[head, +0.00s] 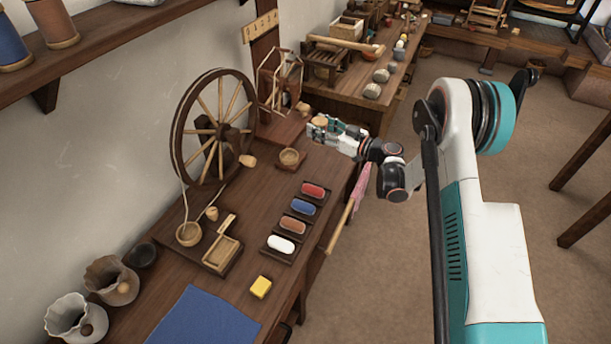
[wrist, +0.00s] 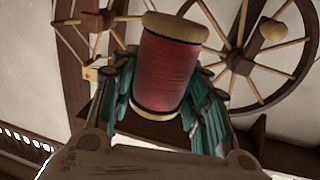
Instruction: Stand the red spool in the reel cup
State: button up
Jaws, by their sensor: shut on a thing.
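The red spool (wrist: 168,72), red thread between pale wooden ends, is held between the teal fingers of my gripper (wrist: 165,100) in the wrist view. It stands nearly upright there, slightly tilted. In the head view my gripper (head: 322,130) is above the far right part of the table; mostly a tan end of the spool shows there. A small round wooden cup on a dark square base (head: 289,157), which looks like the reel cup, stands below and left of my gripper. It looks empty. The spool is apart from it.
A large spinning wheel (head: 211,128) stands left of the cup, with a wooden reel frame (head: 280,82) behind. Small trays with red, blue, brown and white pieces (head: 297,218) lie nearer. A yellow block (head: 261,287) and blue cloth (head: 205,318) are at the front.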

notch_tip(320, 180, down, 17)
jog(key=b, duration=0.5)
jog(key=shift+f, duration=0.1)
jog(key=shift+f, duration=0.1)
jog(key=o, duration=1.1)
